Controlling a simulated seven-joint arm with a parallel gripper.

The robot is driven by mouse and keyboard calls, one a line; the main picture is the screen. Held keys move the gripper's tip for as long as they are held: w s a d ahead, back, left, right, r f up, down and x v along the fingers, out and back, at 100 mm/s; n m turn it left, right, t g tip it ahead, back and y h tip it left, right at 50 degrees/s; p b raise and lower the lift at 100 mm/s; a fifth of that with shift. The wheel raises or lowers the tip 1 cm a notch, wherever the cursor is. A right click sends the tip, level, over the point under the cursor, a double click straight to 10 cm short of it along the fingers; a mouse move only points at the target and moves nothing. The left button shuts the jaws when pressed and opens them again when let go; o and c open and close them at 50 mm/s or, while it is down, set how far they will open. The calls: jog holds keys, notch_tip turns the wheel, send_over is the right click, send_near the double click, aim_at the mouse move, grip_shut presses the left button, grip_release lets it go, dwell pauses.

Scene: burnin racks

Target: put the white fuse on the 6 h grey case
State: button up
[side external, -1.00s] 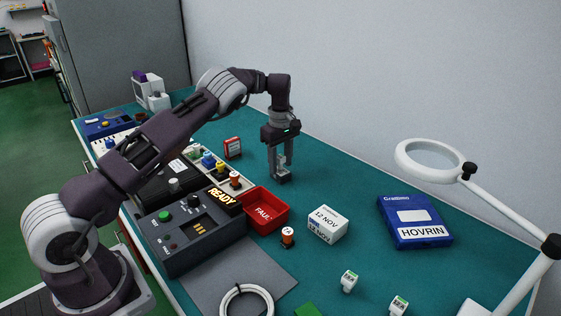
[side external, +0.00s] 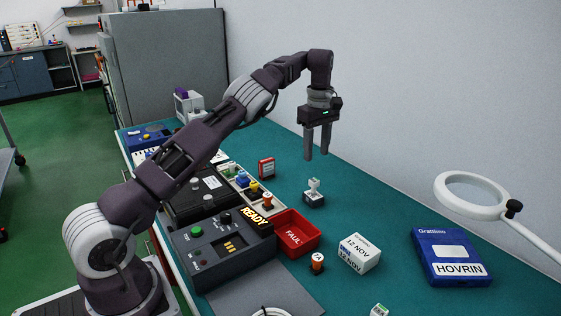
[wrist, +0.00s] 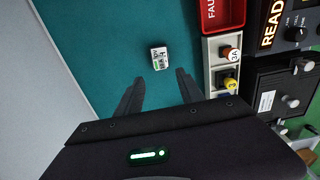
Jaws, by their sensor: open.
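A white fuse-like piece (side external: 314,185) stands upright on a small dark grey block (side external: 314,200) on the teal bench. The wrist view shows a small block with a white and green top (wrist: 159,55), seen from above; its lettering is too small to read. My gripper (side external: 316,156) is above the white piece, open and empty, fingers pointing down. In the wrist view its two fingers (wrist: 161,80) are spread apart, with the block just beyond their tips. I cannot make out a 6 h mark on any case.
A red FAULT tray (side external: 297,232) and a grey READY unit (side external: 215,245) stand left, near a strip of coloured fuses (side external: 245,185). A red-and-white block (side external: 266,167), a white date box (side external: 358,253), an orange fuse (side external: 317,263) and a blue HOVRIN box (side external: 449,255) stand around.

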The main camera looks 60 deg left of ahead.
jog(key=s+d+r+m+t+h, duration=0.1)
jog(key=s+d+r+m+t, duration=0.15)
jog(key=s+r, duration=0.5)
jog(key=s+d+r+m+t, duration=0.15)
jog(key=s+d+r, duration=0.25)
jog(key=r, duration=0.6)
jog(key=s+d+m, duration=0.5)
jog(key=s, duration=0.5)
jog(key=s+d+m, duration=0.4)
jog(key=s+d, duration=0.1)
jog(key=s, duration=0.4)
jog(key=s+d+f+m+t+y, duration=0.1)
jog(key=s+d+f+m, duration=0.1)
jog(key=s+f+m, duration=0.3)
jog(key=s+f, duration=0.1)
jog(key=s, duration=0.3)
jog(key=shift+f+t, duration=0.3)
jog(key=shift+f, duration=0.05)
